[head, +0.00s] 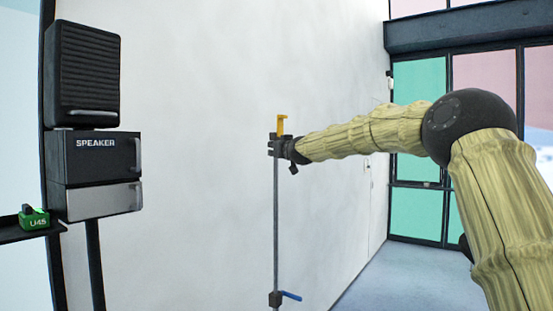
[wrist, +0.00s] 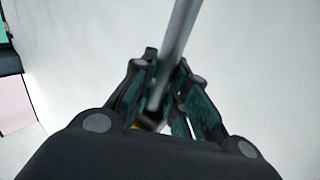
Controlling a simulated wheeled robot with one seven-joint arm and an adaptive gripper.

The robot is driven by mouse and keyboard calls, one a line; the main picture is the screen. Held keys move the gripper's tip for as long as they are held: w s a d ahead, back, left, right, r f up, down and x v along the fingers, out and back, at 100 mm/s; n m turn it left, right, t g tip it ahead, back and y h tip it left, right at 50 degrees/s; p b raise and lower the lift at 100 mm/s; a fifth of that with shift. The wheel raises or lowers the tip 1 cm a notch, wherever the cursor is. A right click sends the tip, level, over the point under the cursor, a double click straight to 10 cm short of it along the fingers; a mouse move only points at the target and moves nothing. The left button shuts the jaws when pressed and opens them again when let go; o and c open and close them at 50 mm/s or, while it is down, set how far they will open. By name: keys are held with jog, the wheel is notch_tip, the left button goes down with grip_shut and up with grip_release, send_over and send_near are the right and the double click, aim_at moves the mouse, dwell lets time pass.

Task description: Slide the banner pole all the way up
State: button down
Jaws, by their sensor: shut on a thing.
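The banner pole (head: 276,220) is a thin grey upright rod in front of the white wall. A yellow piece (head: 281,124) sits at its top end, and a dark clamp with a blue lever (head: 290,296) is around it near the bottom of the head view. My gripper (head: 274,145) is at the upper part of the pole, just below the yellow piece. In the wrist view the grey pole (wrist: 178,40) runs between the fingers of my gripper (wrist: 165,85), which are shut on it. The pole's lower end is out of view.
A black speaker (head: 83,75) stands on a box labelled SPEAKER (head: 95,157) at the left. A green U45 block (head: 34,218) sits on a dark shelf there. Windows (head: 420,110) are at the right. Blue floor (head: 410,280) is open in front of them.

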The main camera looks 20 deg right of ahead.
jog(key=shift+r, duration=0.3)
jog(key=c, duration=1.4)
grip_release()
jog(key=shift+d, duration=0.1)
jog(key=shift+s, duration=0.1)
jog(key=shift+f, duration=0.1)
jog(key=s, duration=1.2)
jog(key=shift+d, duration=0.3)
